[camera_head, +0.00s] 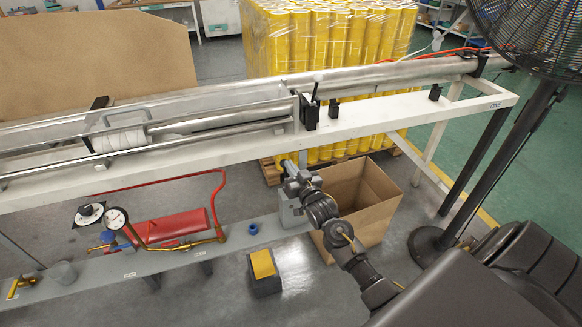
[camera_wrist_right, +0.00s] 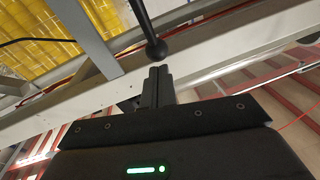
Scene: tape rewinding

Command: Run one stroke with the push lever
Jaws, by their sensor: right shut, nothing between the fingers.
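In the head view a short upright lever (camera_head: 316,90) with a pale knob rises from a black block (camera_head: 308,113) on the white beam of the machine. My right gripper (camera_head: 290,166) is below the front edge of this beam, nearer to me and apart from that lever. In the right wrist view its two fingers (camera_wrist_right: 160,82) are shut together, with nothing between them. A dark rod with a ball end (camera_wrist_right: 157,49) is just beyond the fingertips; I cannot tell whether they touch, or if it is the same lever. My left gripper is not in view.
A white roll (camera_head: 119,138) sits between metal rails at left. An open cardboard box (camera_head: 376,206) stands beside my right arm. A black fan stand (camera_head: 490,165) is at right.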

